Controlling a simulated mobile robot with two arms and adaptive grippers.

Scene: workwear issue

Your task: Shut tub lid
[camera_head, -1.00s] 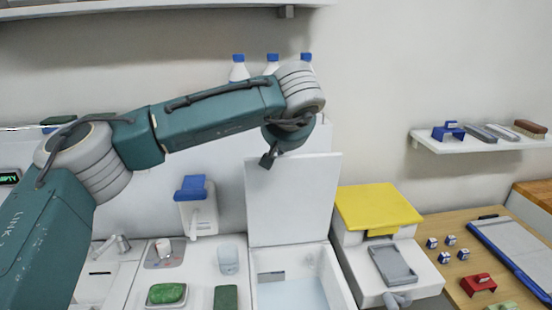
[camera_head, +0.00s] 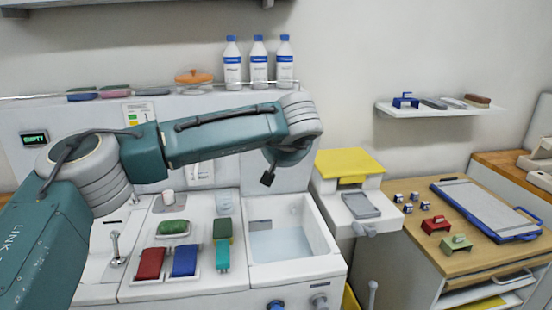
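The white tub (camera_head: 325,243) is a square basin at the right end of the white counter. Its top is open and a pale blue surface shows inside. I cannot clearly make out its white lid against the white panel behind; my arm covers part of that area. My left gripper (camera_head: 268,179) points down above the tub's back left edge in the picture, with no contact that I can make out. Its dark tips are too small to tell open from shut, and nothing shows held. My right gripper is out of view.
A white unit with a yellow top (camera_head: 350,163) stands right of the tub. Several bottles stand on the ledge behind. A wooden table (camera_head: 400,222) is at right.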

